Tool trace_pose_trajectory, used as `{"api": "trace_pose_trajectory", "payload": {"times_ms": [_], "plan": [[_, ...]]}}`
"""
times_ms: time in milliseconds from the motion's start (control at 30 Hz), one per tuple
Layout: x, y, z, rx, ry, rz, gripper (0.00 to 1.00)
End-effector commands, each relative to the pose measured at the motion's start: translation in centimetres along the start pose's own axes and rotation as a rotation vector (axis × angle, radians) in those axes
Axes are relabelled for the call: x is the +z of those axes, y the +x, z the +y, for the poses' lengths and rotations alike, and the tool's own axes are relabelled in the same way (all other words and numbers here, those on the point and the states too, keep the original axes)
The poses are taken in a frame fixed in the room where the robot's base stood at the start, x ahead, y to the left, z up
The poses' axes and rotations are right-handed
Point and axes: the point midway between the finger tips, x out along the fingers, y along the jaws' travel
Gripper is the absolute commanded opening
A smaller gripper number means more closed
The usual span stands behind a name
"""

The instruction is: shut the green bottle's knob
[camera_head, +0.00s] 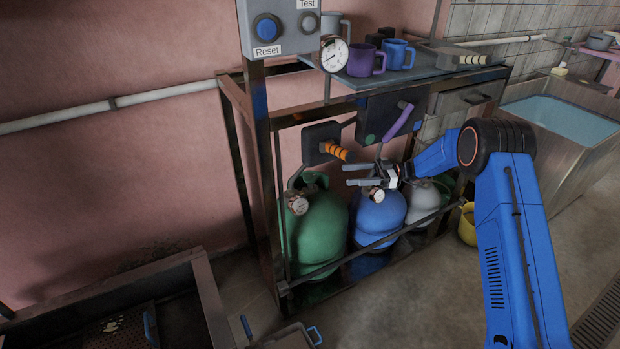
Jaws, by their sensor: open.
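The green bottle (321,228) stands upright at the left end of the rack, with a round gauge (298,204) at its upper left. Its knob cannot be made out clearly near the dark collar at the top. My gripper (348,175) is open, its two fingers pointing left, with nothing seen between them. In the picture it is right of the green bottle's top and above the blue bottle (378,218); the exact depth gap cannot be told.
A dark box with an orange-striped handle (338,151) is just above my gripper. A purple handle (398,122) is to its right. A rack rail (345,261) crosses before the bottles. A grey bottle (423,201) and yellow bucket (467,224) stand right.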

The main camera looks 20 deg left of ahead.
Motion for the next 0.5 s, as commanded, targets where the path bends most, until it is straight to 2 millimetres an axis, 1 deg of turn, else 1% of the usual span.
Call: {"api": "trace_pose_trajectory", "payload": {"times_ms": [33, 500], "plan": [[0.0, 0.9, -0.1, -0.003, 0.001, 0.0, 0.58], [0.0, 9.2, -0.1, -0.003, 0.001, -0.001, 0.58]]}}
